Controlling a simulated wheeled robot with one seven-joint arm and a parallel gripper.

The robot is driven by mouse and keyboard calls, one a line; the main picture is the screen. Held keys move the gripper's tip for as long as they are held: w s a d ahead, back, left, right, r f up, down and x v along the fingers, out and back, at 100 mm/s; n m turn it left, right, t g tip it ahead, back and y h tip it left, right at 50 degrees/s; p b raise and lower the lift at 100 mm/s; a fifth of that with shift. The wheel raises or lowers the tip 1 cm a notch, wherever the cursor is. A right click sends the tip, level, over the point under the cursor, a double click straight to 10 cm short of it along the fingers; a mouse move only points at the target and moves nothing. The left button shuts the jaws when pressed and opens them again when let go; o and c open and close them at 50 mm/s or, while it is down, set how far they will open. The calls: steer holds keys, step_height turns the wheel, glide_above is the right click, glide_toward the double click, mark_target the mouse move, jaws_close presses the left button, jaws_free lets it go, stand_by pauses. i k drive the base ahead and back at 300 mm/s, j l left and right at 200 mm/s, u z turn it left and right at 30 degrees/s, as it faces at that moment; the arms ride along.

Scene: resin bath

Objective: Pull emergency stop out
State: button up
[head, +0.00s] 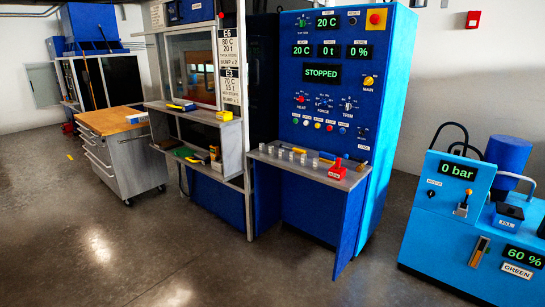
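The emergency stop, a red round button on a yellow square plate (376,19), sits at the upper right corner of the blue control panel (352,115). From this distance I cannot tell whether the button is pressed in or out. The panel's middle display (322,73) reads STOPPED. My gripper is not in view.
A grey shelf (310,165) with several small items and a red block (337,168) juts out below the panel. A blue pump unit (468,210) reading 0 bar stands at right. A drawer cart (120,150) stands at left. The foreground floor is clear.

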mark_target(374, 19)
steer(key=i+j, duration=0.1)
steer(key=i, duration=2.45)
steer(key=l+z, duration=0.05)
steer(key=l, duration=0.05)
